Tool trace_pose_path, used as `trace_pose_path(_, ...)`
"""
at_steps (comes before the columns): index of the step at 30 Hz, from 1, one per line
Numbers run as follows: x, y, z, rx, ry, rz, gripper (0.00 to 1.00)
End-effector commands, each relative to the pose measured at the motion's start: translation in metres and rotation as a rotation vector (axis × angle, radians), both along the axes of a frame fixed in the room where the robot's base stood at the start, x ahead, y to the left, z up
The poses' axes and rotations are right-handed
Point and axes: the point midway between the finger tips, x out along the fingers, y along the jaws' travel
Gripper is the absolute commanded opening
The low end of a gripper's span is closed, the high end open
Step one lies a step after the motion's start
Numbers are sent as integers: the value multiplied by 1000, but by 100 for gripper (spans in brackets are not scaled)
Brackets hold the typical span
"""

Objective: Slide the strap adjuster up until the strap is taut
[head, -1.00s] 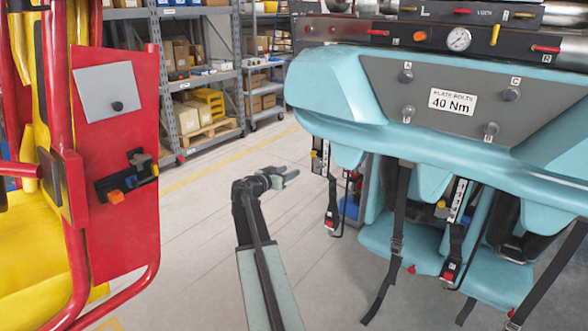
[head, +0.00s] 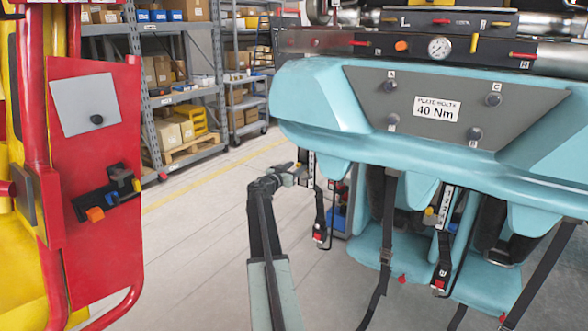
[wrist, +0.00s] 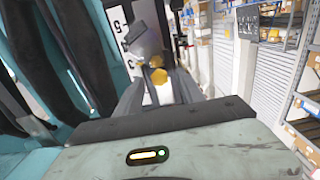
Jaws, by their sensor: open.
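Black straps hang below the teal coaster car (head: 300,95). A short left strap (head: 320,205) ends in a red-marked buckle (head: 319,234), beside a white marked plate (head: 311,170). A longer strap (head: 388,215) carries a dark adjuster (head: 386,257) partway down, with its tail hanging loose. Another short strap (head: 443,252) hangs to its right. My gripper (head: 295,171) is open at the left plate's upper part. In the wrist view, a yellow knob (wrist: 158,76) and a grey piece (wrist: 143,42) show between my fingers; contact is unclear. The numbered plate (wrist: 118,32) is just left.
A red panel (head: 95,220) with a black latch stands at the left. Grey shelving (head: 185,90) with boxes is behind. The floor between the panel and my arm is clear. A control bar with a gauge (head: 438,47) tops the car.

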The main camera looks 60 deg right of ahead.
Motion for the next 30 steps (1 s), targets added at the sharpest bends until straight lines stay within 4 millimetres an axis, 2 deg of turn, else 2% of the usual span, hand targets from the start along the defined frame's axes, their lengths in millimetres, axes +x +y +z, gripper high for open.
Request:
trace_pose_path(3,0,1,0,0,0,1,43)
trace_pose_path(6,1,1,0,0,0,1,15)
trace_pose_path(8,1,1,0,0,0,1,0)
trace_pose_path(14,1,2,5,0,0,1,0)
trace_pose_path(21,2,2,34,-1,1,2,0)
trace_pose_path(29,2,2,30,-1,1,2,0)
trace_pose_path(30,2,2,30,0,1,2,33)
